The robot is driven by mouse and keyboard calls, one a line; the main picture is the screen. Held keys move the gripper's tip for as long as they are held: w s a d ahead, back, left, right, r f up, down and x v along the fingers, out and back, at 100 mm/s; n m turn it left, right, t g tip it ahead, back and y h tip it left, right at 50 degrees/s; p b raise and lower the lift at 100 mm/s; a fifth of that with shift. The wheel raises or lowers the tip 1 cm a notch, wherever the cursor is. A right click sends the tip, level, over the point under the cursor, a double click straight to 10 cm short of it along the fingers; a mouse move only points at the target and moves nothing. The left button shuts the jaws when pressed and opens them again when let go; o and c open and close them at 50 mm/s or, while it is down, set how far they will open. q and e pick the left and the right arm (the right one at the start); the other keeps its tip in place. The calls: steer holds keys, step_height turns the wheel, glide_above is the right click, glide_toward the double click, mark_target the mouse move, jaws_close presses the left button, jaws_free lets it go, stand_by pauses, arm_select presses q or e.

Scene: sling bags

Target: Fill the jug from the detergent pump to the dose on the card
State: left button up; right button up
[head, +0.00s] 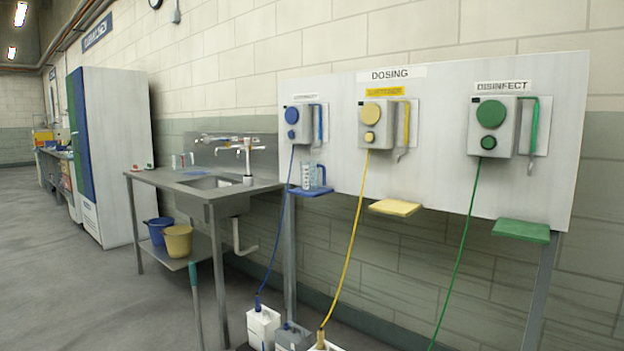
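A clear jug (307,176) with markings on its side stands upright on the small blue shelf (311,191) of the dosing board. The blue dosing pump (299,124) is above it, with a blue round button and a blue spout tube on its right. Its label (305,97) is too small to read surely. The jug is below the pump; I cannot tell its liquid level. A blue hose (277,232) runs from the pump down to a white container (263,326) on the floor. No dose card can be made out. Neither gripper is in view.
A yellow pump (377,124) and a green pump marked DISINFECT (495,127) hang to the right, above a yellow shelf (395,207) and a green shelf (521,230). A steel sink table (160,182) stands left. A teal-handled pole (196,300) rises in front. Floor at left is clear.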

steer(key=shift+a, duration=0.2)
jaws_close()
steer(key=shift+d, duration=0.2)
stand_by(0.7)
